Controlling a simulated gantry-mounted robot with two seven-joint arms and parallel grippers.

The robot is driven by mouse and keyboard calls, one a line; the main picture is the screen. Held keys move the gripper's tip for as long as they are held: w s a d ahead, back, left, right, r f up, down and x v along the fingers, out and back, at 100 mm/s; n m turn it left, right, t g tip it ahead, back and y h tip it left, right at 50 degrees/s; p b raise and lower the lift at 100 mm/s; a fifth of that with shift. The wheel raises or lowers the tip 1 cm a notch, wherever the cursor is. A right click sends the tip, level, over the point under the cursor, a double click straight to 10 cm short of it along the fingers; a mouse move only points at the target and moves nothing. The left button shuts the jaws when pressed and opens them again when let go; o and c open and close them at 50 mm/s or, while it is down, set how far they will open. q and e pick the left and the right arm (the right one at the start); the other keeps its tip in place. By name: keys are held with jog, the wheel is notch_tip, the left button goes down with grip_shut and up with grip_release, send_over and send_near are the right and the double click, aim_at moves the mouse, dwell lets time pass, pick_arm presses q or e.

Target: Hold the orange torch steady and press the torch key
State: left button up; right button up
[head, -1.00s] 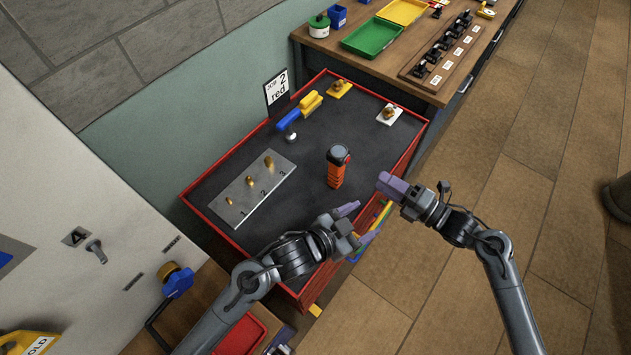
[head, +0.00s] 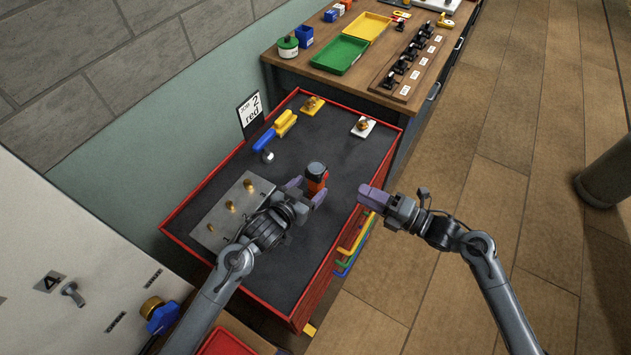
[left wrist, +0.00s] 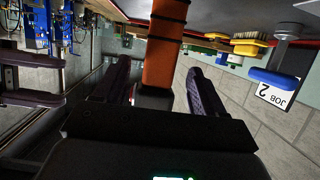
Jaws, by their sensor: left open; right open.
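The orange torch (head: 316,178) stands upright on the black top of the red cabinet, its dark round head uppermost. My left gripper (head: 306,190) is open at the torch, with a finger on either side of it. In the left wrist view the torch's orange body (left wrist: 160,62) shows between the two purple fingers (left wrist: 160,85), with gaps visible beside it. The torch's lower part is hidden behind the left gripper in the head view. My right gripper (head: 372,197) is open and empty, right of the torch beyond the cabinet's edge. I cannot make out the torch key.
A grey plate (head: 225,215) with several brass knobs lies left of the torch. The red cabinet rim (head: 345,243) bounds the top.

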aim_at(313, 185)
pick_arm(q)
jog(key=shift+x, duration=2.3)
grip_shut()
pick_arm(e)
grip_shut()
